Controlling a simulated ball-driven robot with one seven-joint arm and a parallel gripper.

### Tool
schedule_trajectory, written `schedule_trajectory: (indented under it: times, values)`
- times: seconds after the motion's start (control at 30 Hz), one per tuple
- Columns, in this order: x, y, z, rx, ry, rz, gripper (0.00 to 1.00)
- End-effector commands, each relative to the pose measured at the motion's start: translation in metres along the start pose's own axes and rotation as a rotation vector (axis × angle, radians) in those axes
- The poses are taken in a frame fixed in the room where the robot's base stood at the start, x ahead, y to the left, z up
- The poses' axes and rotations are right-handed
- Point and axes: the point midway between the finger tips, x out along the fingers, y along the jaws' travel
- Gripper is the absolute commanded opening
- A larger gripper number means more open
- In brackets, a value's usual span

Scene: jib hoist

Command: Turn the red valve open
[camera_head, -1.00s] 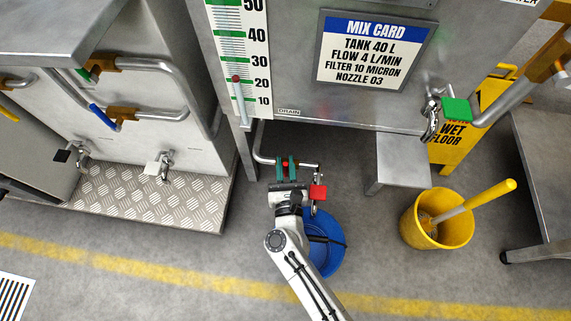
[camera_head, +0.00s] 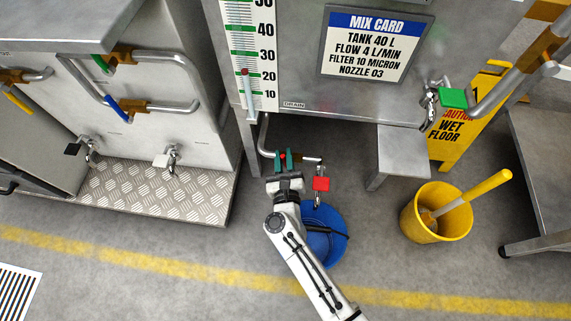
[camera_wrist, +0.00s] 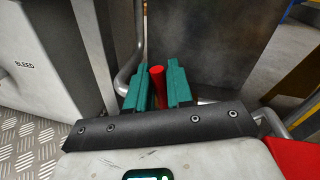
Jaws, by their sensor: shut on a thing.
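The red valve handle shows as a red tip (camera_head: 282,156) between my teal fingertips, at the drain pipe (camera_head: 264,140) under the tank. In the wrist view the handle is a red bar (camera_wrist: 158,86) standing between the two teal fingers. My gripper (camera_head: 283,161) is shut on it; its fingers also fill the middle of the wrist view (camera_wrist: 158,92). The valve body behind the handle is mostly hidden by my fingers. A red square piece (camera_head: 321,184) is on the tap at the pipe's right end, just right of my gripper and apart from it.
A grey step (camera_head: 402,158), a yellow bucket (camera_head: 410,222) with a yellow handle and a wet-floor sign (camera_head: 463,128) are at right. A tread-plate platform (camera_head: 135,198) is at left.

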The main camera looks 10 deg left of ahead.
Motion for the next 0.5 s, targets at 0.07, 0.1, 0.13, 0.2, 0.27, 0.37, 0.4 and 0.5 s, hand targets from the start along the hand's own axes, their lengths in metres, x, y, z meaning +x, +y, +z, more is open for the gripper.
schedule_trajectory:
  times: [0.07, 0.1, 0.13, 0.2, 0.27, 0.37, 0.4, 0.5]
  values:
    - [0.007, 0.004, 0.003, -0.07, 0.013, 0.003, 0.0]
    - [0.009, 0.006, 0.003, -0.108, 0.02, 0.003, 0.0]
    - [0.01, 0.007, 0.002, -0.136, 0.026, 0.003, 0.0]
    - [0.012, 0.012, 0.002, -0.2, 0.039, 0.003, 0.0]
    - [0.013, 0.015, 0.0, -0.257, 0.05, 0.003, 0.0]
    - [0.015, 0.021, -0.002, -0.35, 0.069, 0.003, 0.0]
    - [0.015, 0.024, -0.003, -0.387, 0.076, 0.003, 0.0]
    - [0.016, 0.03, -0.007, -0.48, 0.094, 0.003, 0.0]
